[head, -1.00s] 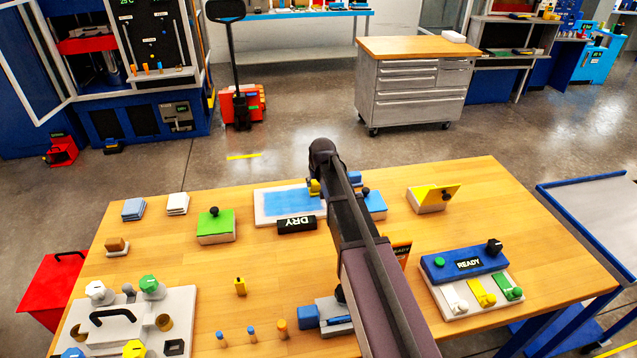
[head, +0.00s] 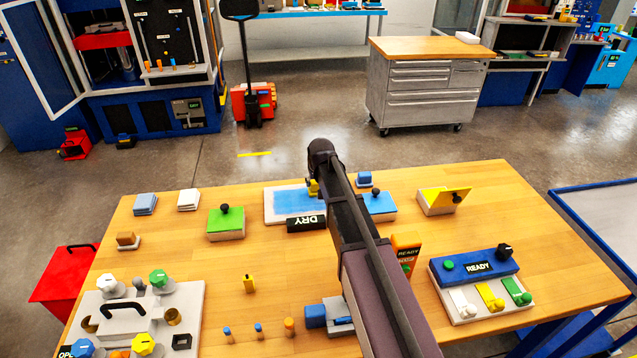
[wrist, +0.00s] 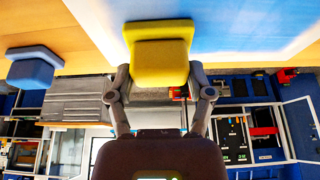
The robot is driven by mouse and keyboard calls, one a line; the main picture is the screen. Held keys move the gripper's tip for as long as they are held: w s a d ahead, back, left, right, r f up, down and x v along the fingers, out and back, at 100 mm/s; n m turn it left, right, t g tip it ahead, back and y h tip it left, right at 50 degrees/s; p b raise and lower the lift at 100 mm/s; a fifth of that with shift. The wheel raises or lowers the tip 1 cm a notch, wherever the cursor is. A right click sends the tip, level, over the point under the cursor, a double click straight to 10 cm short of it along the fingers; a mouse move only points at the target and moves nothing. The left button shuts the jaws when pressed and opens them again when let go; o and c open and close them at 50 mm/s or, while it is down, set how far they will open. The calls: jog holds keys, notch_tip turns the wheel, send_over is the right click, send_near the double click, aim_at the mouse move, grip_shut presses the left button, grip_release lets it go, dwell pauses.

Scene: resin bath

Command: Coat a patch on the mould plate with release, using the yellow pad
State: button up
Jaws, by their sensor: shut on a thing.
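The mould plate (head: 270,217) is a white slab near the table's far edge, with a blue patch (head: 292,200) on its face and a sign reading DRY, upside down, at its front. My gripper (wrist: 160,76) is shut on the yellow pad (wrist: 158,40), gripping its block. In the head view the yellow pad (head: 313,188) shows beside my arm, at the right part of the blue patch. In the wrist view its face overlaps the plate's edge and blue area. I cannot tell whether it touches. My arm hides the plate's right end.
A small blue pad (head: 364,179) stands just right of the plate, behind a blue-topped box (head: 379,205) with a black knob. A green-lidded box (head: 225,222) stands to the left. An open yellow-lidded box (head: 437,205) and an orange container (head: 406,251) are to the right.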

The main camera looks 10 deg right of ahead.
jog(key=shift+a, duration=0.2)
jog(key=shift+a+f, duration=0.1)
jog(key=shift+a, duration=1.55)
jog(key=shift+a, duration=0.15)
jog(key=shift+s+a, duration=0.1)
jog(key=shift+a, duration=1.6)
jog(key=shift+a, duration=0.1)
jog(key=shift+a, duration=1.7)
jog(key=shift+a, duration=1.8)
